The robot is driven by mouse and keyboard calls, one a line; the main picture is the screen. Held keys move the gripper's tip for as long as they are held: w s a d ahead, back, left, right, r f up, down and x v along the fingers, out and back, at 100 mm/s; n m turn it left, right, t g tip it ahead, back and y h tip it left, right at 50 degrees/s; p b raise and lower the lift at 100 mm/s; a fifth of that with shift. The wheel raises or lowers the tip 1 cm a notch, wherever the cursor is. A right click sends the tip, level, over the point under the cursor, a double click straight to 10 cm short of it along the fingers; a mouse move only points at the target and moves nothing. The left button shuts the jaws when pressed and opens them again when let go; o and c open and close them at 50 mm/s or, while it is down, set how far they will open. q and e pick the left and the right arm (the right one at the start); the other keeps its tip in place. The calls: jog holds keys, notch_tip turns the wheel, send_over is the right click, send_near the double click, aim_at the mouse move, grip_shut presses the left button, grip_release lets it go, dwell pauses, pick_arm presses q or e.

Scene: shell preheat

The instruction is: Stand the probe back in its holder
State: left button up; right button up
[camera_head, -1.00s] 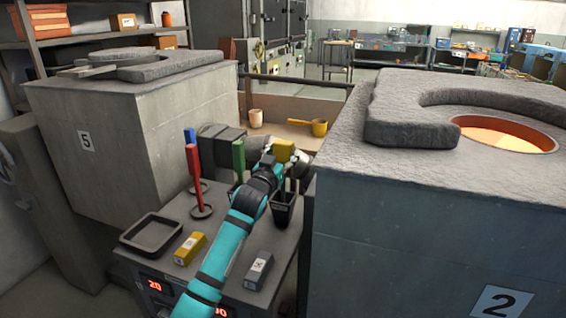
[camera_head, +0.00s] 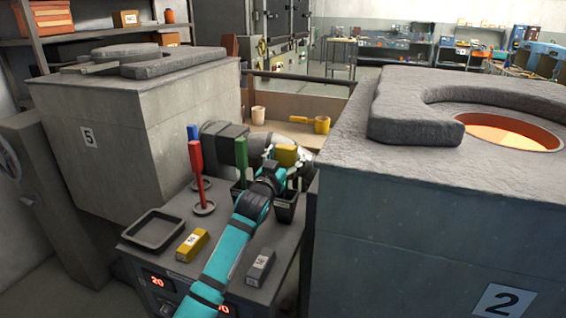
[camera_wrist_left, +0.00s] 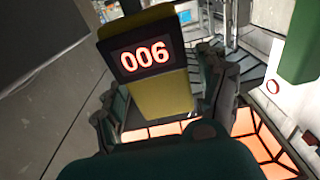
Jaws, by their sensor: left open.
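The yellow probe (camera_head: 286,154) stands over the black holder (camera_head: 285,212) at the right of the console. In the left wrist view its yellow handle (camera_wrist_left: 165,95) carries a lit display reading 006. My left gripper (camera_head: 283,172) is around the handle with its fingers open, one on each side in the wrist view. The arm and gripper hide the probe's lower part, so I cannot tell how deep it sits in the holder. A green probe (camera_head: 241,160) stands upright just left of it and also shows at the right edge of the wrist view (camera_wrist_left: 304,40).
Red (camera_head: 197,160) and blue (camera_head: 193,132) handles stand further left. An empty dark tray (camera_head: 153,230), a yellow block (camera_head: 192,245) and a grey block (camera_head: 261,266) lie on the console. Furnace 5 (camera_head: 110,130) and furnace 2 (camera_head: 430,230) flank it.

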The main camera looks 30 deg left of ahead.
pick_arm(q)
jog(key=r+v, duration=0.1)
jog(key=v, duration=1.1)
jog(key=shift+f+b, duration=0.35)
jog(key=shift+b, duration=0.05)
dwell(0.8)
